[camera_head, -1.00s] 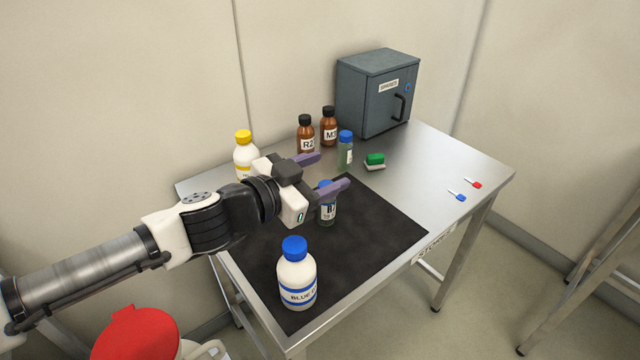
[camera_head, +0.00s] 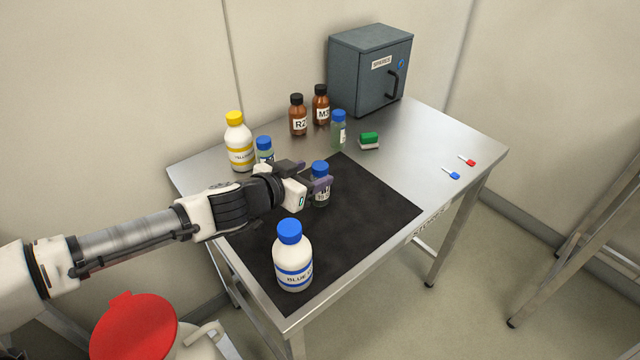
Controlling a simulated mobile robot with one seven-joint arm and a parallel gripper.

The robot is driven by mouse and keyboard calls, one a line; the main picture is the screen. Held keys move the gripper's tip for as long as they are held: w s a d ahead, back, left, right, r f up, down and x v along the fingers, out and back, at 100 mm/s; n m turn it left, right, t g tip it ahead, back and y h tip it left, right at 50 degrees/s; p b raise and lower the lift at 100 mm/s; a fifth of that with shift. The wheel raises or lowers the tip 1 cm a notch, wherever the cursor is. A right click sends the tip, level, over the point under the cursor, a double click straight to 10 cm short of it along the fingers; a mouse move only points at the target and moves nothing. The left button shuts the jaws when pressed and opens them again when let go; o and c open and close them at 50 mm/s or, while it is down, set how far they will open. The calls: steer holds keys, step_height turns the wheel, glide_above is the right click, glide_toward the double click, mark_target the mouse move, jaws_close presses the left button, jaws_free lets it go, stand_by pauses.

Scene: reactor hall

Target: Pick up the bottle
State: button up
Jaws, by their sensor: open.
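Several bottles stand upright on the table. A small clear bottle with a blue cap (camera_head: 320,168) stands on the black mat. My gripper (camera_head: 311,177) is open right at this bottle, with one purple finger across its near side and the other beside its far left side. I cannot tell whether they touch it. A white bottle with a blue cap and blue bands (camera_head: 293,262) stands at the mat's near end. A white bottle with a yellow cap (camera_head: 239,145) and a blue-capped clear bottle (camera_head: 264,147) stand behind my gripper.
Two brown bottles (camera_head: 298,116) (camera_head: 321,106), another blue-capped bottle (camera_head: 338,130) and a green-topped block (camera_head: 369,140) stand farther back. A grey cabinet (camera_head: 369,75) is at the rear. Red and blue keys (camera_head: 451,173) lie right. The black mat (camera_head: 375,212) is clear on its right.

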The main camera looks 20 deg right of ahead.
mark_target(325, 168)
steer(key=x, duration=0.3)
steer(key=p+x, duration=0.1)
steer(key=shift+d+r, duration=0.25)
steer(key=shift+d, duration=0.1)
steer(key=shift+w+d+f, duration=0.2)
steer(key=shift+d, duration=0.05)
steer(key=c, duration=1)
steer(key=shift+c, duration=0.3)
steer(key=shift+r, duration=0.1)
step_height(325, 168, up, 20)
steer(key=p, duration=0.4)
